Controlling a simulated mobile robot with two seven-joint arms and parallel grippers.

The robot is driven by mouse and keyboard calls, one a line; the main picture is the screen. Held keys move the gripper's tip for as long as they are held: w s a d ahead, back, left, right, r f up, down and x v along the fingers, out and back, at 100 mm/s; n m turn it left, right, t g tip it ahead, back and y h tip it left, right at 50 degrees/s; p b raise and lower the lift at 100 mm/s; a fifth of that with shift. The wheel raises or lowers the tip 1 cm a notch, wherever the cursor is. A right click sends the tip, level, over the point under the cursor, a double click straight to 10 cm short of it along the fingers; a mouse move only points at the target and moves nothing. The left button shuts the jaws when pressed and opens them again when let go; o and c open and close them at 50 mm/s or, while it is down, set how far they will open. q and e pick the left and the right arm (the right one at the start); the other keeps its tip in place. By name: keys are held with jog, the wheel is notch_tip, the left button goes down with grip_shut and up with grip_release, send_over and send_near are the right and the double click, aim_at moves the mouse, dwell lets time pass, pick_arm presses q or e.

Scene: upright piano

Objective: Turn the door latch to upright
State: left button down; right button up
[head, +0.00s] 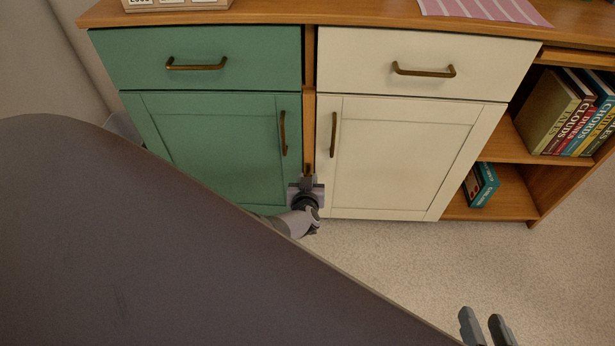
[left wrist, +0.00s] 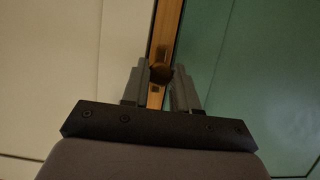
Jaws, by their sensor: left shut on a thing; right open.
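The door latch (left wrist: 160,73) is a small brown piece on the wooden strip between the green door (head: 215,150) and the cream door (head: 400,155). My left gripper (head: 307,181) is at the lower part of this strip. In the left wrist view its two fingers (left wrist: 160,85) stand on either side of the latch and are shut on it. The fingers hide part of the latch, and its exact tilt cannot be told. Both doors look closed. My right gripper (head: 487,328) is open and empty over the carpet at the lower right, far from the latch.
Bronze handles (head: 283,133) and (head: 333,134) stand out on both doors, just above my left gripper. Drawers with bronze pulls (head: 196,65) are above. Open shelves with books (head: 560,110) stand at the right. The carpet (head: 400,260) in front is clear.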

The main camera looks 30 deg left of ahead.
dwell(0.7)
pick_arm(q)
jog(key=c, duration=0.9)
grip_release()
pick_arm(e)
jog(key=shift+w, duration=0.1)
jog(key=shift+r, duration=0.15)
pick_arm(q)
jog(key=p+v, duration=0.6)
jog(key=v, duration=0.1)
jog(key=shift+d, duration=0.1)
pick_arm(e)
jog(key=d, duration=0.1)
jog(key=s+d+h, duration=0.1)
jog(key=d, duration=0.1)
jog(key=s+d+h, duration=0.1)
jog(key=shift+d+f+g, duration=0.2)
jog(key=shift+f+g, duration=0.1)
jog(key=shift+g, duration=0.1)
